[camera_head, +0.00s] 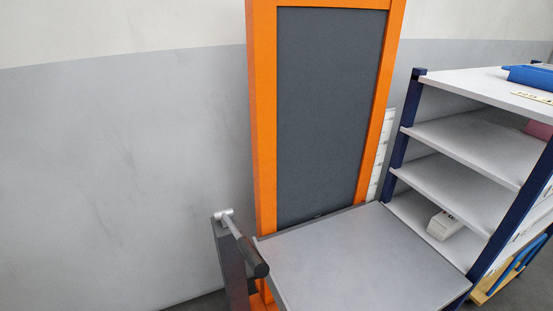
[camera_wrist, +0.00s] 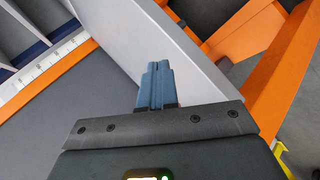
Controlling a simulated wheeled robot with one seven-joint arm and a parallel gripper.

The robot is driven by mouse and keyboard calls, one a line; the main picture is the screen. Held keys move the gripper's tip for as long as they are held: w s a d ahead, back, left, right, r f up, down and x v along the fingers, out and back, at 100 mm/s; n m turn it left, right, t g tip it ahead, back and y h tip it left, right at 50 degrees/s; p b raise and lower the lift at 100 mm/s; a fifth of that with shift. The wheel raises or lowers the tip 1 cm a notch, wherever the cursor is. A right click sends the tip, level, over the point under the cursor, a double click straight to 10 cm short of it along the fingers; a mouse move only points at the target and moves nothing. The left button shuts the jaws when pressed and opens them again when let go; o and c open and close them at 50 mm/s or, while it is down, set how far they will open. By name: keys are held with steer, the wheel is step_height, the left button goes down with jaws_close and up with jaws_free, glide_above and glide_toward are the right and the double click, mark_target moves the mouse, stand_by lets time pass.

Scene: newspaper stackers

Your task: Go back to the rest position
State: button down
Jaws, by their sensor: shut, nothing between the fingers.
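My gripper (camera_wrist: 157,84) shows in the wrist view with its two blue-grey fingers pressed together and nothing between them. It is over or close to a light grey panel edge (camera_wrist: 180,65) beside an orange frame (camera_wrist: 275,85). I cannot tell whether the fingers touch the panel. My gripper does not show in the head view. There, an orange-framed stacker with a dark grey back panel (camera_head: 328,110) stands against the wall, with a bare grey platform (camera_head: 355,262) in front of it.
A lever with a black grip (camera_head: 255,256) stands at the platform's left. A shelf rack with blue posts (camera_head: 470,165) stands to the right. It holds a white item (camera_head: 444,225) low down and a blue item (camera_head: 530,77) on top. The floor space at the left looks clear.

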steer(key=s+a+r+m+t+y+b, duration=0.1)
steer(key=s+a+r+m, duration=0.15)
steer(key=s, duration=0.55)
steer(key=s+a+r+m+t+b, duration=0.1)
steer(key=s+r+m, duration=0.3)
steer(key=s, duration=0.4)
steer(key=s+r+m+t+b, duration=0.1)
steer(key=s+r+m, duration=0.2)
steer(key=s+r, duration=0.2)
steer(key=s+d+r+m+t+y+b, duration=0.1)
steer(key=s+r+m+t, duration=0.1)
steer(key=s+r, duration=0.4)
step_height(320, 180, up, 6)
steer(key=shift+s+d+f+m+b, duration=0.2)
steer(key=shift+s+d+m+b, duration=0.1)
steer(key=shift+m+b, duration=0.15)
